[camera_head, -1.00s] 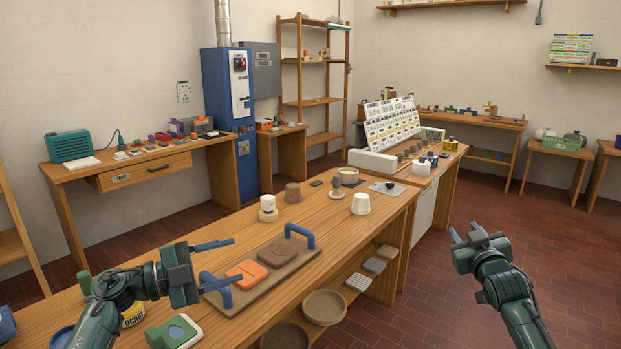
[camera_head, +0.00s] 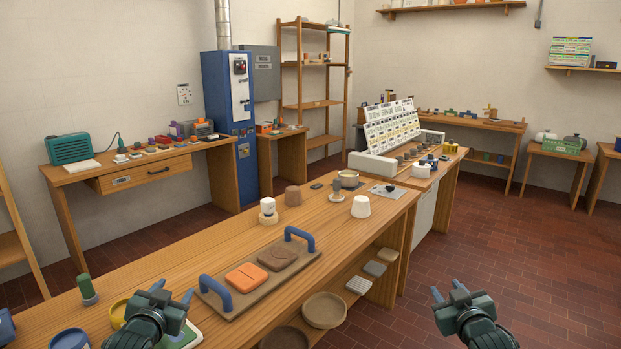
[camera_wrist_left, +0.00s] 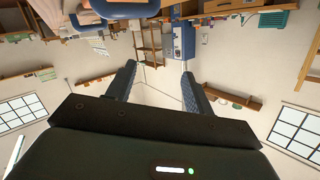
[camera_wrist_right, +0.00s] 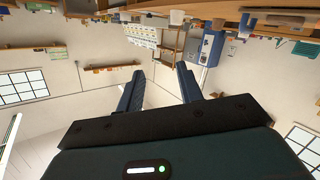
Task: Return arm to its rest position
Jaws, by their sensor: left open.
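My left gripper (camera_head: 172,291) is at the lower left of the head view, over the near end of the long wooden bench (camera_head: 160,262). Its two blue fingers are apart and empty, which also shows in the left wrist view (camera_wrist_left: 156,82). My right gripper (camera_head: 447,290) is at the lower right of the head view, over the tiled floor to the right of the bench. Its fingers are apart with nothing between them, as the right wrist view (camera_wrist_right: 160,85) also shows.
A board (camera_head: 229,311) with blue handles (camera_head: 215,293) carries an orange slab (camera_head: 246,276) and a brown slab (camera_head: 277,257), right of my left gripper. A green-capped object (camera_head: 86,288) and yellow tub (camera_head: 119,312) are at its left. The floor (camera_head: 480,235) is open on the right.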

